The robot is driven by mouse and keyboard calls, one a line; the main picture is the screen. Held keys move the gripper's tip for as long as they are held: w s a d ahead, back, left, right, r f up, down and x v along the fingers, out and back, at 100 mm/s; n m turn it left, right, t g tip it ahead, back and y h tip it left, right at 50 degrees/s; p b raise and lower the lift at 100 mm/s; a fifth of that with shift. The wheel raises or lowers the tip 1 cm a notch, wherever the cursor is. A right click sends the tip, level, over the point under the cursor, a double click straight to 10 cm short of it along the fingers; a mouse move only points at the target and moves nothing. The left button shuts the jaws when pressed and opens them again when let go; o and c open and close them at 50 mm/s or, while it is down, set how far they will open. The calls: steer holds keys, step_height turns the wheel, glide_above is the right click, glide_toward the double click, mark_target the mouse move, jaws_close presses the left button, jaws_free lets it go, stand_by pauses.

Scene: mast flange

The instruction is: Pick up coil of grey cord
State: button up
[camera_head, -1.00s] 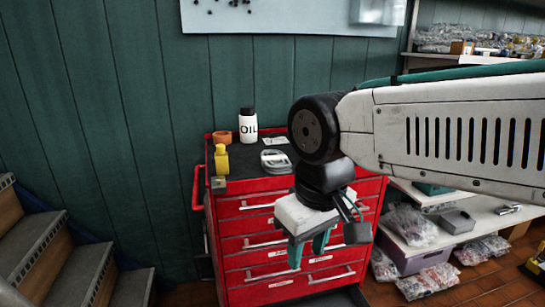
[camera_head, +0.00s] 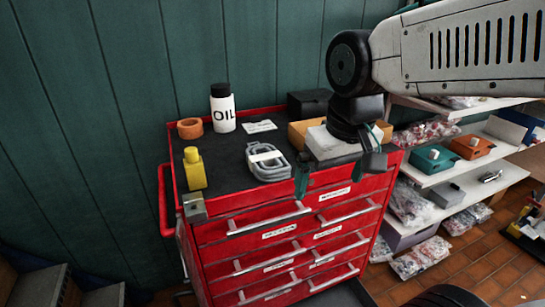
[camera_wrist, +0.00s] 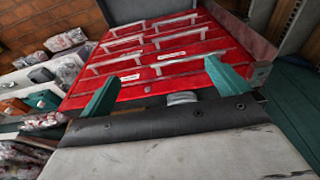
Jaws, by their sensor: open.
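The coil of grey cord (camera_head: 267,161) lies on the dark top of the red tool cabinet, near its front edge, with a light band across it. A small grey part at the cabinet edge in the wrist view (camera_wrist: 182,98) may be the coil, mostly hidden behind my gripper's body. My gripper (camera_head: 325,180) is to the right of the coil in the head view, at the cabinet's front edge, apart from it. Its green fingers also show in the wrist view (camera_wrist: 165,90), spread wide with nothing between them.
Shelves (camera_head: 465,168) stand at right.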

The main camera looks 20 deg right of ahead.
steer(key=w+a+t, duration=0.1)
steer(key=w, duration=1.3)
steer(key=t, duration=0.1)
glide_toward(266, 155)
step_height(266, 155, down, 2)
steer(key=shift+w+a+f, duration=0.1)
steer(key=shift+f, duration=0.05)
steer(key=shift+w+f, duration=0.25)
steer(key=shift+f, duration=0.05)
steer(key=x, duration=0.7)
steer(key=shift+w, duration=0.1)
steer(key=c, duration=1)
